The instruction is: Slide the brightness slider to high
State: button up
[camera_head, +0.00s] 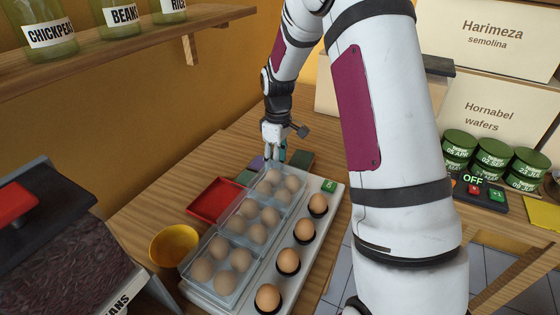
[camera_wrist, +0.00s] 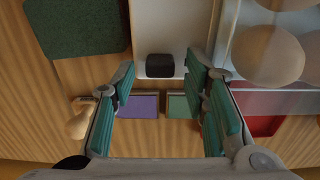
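A small black block (camera_wrist: 160,66) sits at the end of a white panel (camera_wrist: 172,22) in the wrist view. It may be the slider's knob, but no brightness marks are legible. My gripper (camera_wrist: 161,84) is open, with teal pads on either side of the block and gaps between; touching cannot be judged. In the head view my gripper (camera_head: 274,153) points down at the far end of the white panel (camera_head: 283,237), and the block is hidden there. A green readout (camera_head: 329,185) with one unclear character sits at the panel's far right corner.
A clear carton of eggs (camera_head: 228,245) and a row of single eggs (camera_head: 305,231) occupy the panel. A red tray (camera_head: 214,199) and a yellow bowl (camera_head: 173,244) are left of it. Purple (camera_wrist: 138,106) and green (camera_wrist: 178,106) pieces lie near the block. Jars line a shelf.

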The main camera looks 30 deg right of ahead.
jog(key=shift+r, duration=0.1)
notch_tip(320, 180, up, 12)
dwell(0.6)
jog(key=shift+s, duration=0.1)
dwell(0.3)
jog(key=s+a+r+m+t+p, duration=0.1)
jog(key=s+a+r+m, duration=0.1)
jog(key=s+a+r, duration=0.35)
jog(key=s+a+r+m+t+p, duration=0.1)
jog(key=s+a+r+p, duration=0.1)
jog(key=s+r, duration=0.6)
jog(key=s+a+m+t+p, duration=0.1)
jog(key=s+a+m, duration=0.1)
jog(key=s, duration=0.8)
jog(key=s+a+m+t+p, duration=0.1)
jog(key=s+a, duration=0.1)
jog(key=s, duration=0.8)
jog(key=shift+a+r+m, duration=0.3)
jog(key=shift+r+m, duration=0.1)
jog(key=shift+r, duration=0.05)
dwell(1.2)
